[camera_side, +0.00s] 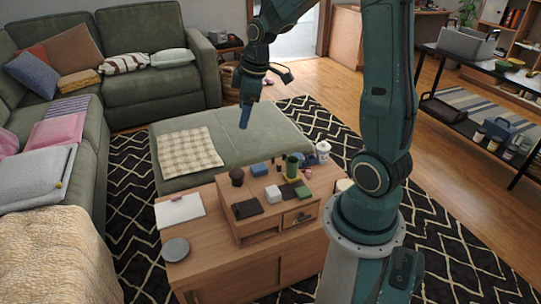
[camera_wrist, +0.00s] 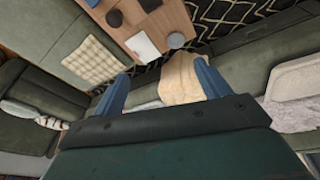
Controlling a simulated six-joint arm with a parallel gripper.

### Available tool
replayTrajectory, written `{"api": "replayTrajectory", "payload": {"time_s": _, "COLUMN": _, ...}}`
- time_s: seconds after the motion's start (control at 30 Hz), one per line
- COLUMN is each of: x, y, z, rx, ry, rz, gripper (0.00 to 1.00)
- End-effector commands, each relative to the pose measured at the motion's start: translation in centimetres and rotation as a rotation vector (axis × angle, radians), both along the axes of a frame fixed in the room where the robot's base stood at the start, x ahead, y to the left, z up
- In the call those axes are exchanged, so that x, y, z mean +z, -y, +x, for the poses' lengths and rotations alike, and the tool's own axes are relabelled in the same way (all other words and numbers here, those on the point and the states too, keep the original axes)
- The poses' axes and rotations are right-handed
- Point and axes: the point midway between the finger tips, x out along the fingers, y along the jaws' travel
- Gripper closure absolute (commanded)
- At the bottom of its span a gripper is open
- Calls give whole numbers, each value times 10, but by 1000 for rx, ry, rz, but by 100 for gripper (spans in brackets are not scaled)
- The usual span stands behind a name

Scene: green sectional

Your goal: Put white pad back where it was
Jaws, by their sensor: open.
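A white pad (camera_side: 180,210) with a dark clip-like mark at its top edge lies flat on the left part of the wooden table (camera_side: 215,249). It also shows in the wrist view (camera_wrist: 143,47), near the top. My gripper (camera_side: 245,116) hangs in the air above the green ottoman, well behind and above the table. In the wrist view my gripper (camera_wrist: 163,82) has its two blue fingers wide apart with nothing held between them. A small white block (camera_side: 273,194) sits on the raised wooden box, apart from the pad.
A grey round dish (camera_side: 175,249) lies in front of the pad. A raised wooden box (camera_side: 287,222) right of it carries a dark cup (camera_side: 237,177), a green cylinder (camera_side: 292,168) and several small items. A checkered cloth (camera_side: 187,152) lies on the green ottoman (camera_side: 255,130).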

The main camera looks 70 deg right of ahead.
Motion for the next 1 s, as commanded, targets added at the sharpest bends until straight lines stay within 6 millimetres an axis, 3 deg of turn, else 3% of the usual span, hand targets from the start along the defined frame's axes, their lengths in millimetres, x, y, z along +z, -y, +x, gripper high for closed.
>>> {"api": "replayTrajectory", "payload": {"time_s": 0.2, "x": 42, "y": -43, "z": -21, "rx": -75, "ry": 39, "rz": -12, "gripper": 24}}
{"api": "replayTrajectory", "payload": {"time_s": 0.5, "x": 81, "y": -91, "z": -63, "rx": -195, "ry": 100, "rz": 1, "gripper": 24}}
{"api": "replayTrajectory", "payload": {"time_s": 0.8, "x": 103, "y": -128, "z": -115, "rx": -314, "ry": 170, "rz": 50, "gripper": 24}}
{"api": "replayTrajectory", "payload": {"time_s": 1.0, "x": 109, "y": -142, "z": -146, "rx": -388, "ry": 210, "rz": 96, "gripper": 24}}
